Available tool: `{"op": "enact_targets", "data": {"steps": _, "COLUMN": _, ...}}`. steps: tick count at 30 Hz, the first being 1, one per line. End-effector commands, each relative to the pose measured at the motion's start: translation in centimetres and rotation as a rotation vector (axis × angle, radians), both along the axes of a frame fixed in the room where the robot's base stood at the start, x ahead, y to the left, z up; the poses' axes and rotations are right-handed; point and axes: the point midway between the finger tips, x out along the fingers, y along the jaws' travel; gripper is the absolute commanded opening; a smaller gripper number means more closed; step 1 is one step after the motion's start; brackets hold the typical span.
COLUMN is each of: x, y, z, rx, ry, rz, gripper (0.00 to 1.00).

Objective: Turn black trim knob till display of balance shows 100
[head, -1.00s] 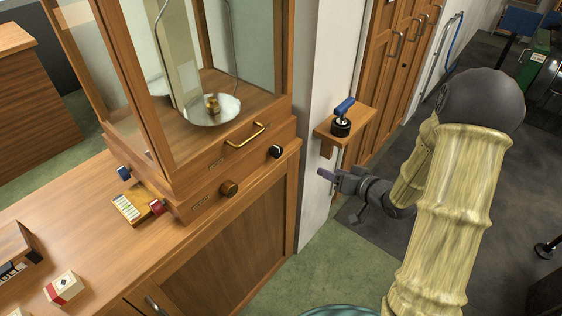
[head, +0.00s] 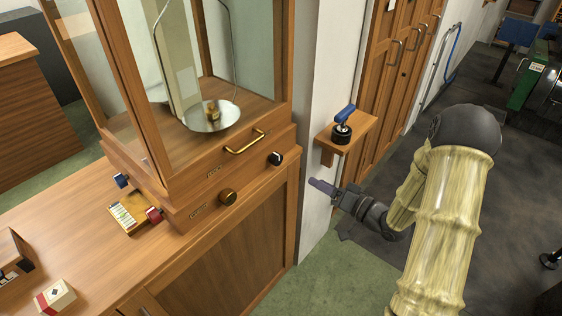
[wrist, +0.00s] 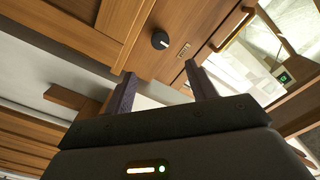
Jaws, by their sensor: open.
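The black trim knob (head: 275,158) with a white mark sits at the right end of the wooden balance case's (head: 193,215) front. It also shows in the wrist view (wrist: 160,40), above and between my fingertips. My gripper (head: 322,186) is to the right of the knob in the head view, apart from it. In the wrist view my gripper (wrist: 159,76) is open, with two dark fingers spread and nothing between them. A small green lit display (wrist: 284,77) shows in the wrist view; its reading is too small to tell.
A wooden wall shelf (head: 361,133) holds a blue-handled black item (head: 342,128) behind my gripper. A white pillar (head: 317,215) stands beside the case.

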Motion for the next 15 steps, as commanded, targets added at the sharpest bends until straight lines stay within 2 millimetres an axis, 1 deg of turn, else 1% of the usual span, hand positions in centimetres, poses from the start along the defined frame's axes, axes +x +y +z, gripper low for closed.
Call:
{"op": "enact_targets", "data": {"steps": 1, "x": 0.5, "y": 0.9, "z": 0.1, "rx": 0.001, "ry": -0.001, "rz": 0.004, "gripper": 0.57}}
{"op": "enact_targets", "data": {"steps": 15, "x": 5.6, "y": 7.5, "z": 0.1, "rx": 0.001, "ry": 0.000, "rz": 0.004, "gripper": 0.57}}
